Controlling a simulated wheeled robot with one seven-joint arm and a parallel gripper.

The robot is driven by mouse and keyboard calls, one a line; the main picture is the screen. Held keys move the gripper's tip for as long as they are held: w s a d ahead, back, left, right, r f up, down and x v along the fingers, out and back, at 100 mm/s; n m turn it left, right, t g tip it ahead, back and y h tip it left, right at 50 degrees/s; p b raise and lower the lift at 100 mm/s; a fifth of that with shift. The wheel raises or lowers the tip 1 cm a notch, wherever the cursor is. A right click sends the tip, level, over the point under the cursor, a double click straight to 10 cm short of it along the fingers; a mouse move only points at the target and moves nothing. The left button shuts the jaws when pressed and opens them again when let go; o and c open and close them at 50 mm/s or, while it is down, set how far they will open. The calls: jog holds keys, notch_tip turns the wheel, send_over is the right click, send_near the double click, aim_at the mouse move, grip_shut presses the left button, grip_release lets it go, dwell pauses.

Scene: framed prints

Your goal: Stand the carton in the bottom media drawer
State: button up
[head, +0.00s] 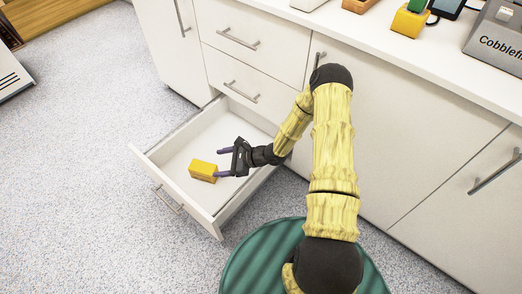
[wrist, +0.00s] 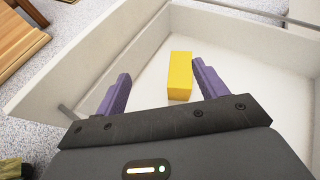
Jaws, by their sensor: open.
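The yellow carton (head: 203,171) rests on the floor of the pulled-out bottom drawer (head: 226,213), near its front end. In the wrist view the carton (wrist: 180,77) lies beyond the space between the fingers, closer to the right finger. My gripper (head: 221,164) is over the drawer, open, with two purple fingers spread and nothing held between them. It is just to the right of the carton in the head view. From these views I cannot tell for sure whether a finger touches the carton.
Two shut drawers (head: 245,40) sit above the open one. A white counter (head: 400,45) carries a yellow item (head: 409,21) and a grey case (head: 497,40) at the upper right. Speckled floor (head: 80,120) is clear to the left.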

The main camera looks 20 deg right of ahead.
jog(key=s+d+r+n+g+h, duration=0.1)
jog(key=s+d+r+n+h, duration=0.3)
jog(key=r+n, duration=0.3)
jog(key=s+d+r+n+h, duration=0.4)
jog(key=s+r+n, duration=0.3)
jog(key=r, duration=0.3)
jog(key=s+d+r+n+g+h, duration=0.1)
jog(key=s+d+r+n+h, duration=0.2)
jog(key=s+r+n, duration=0.3)
notch_tip(320, 180, up, 3)
jog(key=shift+s+d+r+n+g+h, duration=0.15)
jog(key=shift+d+n+g+h, duration=0.2)
jog(key=shift+d+n, duration=0.4)
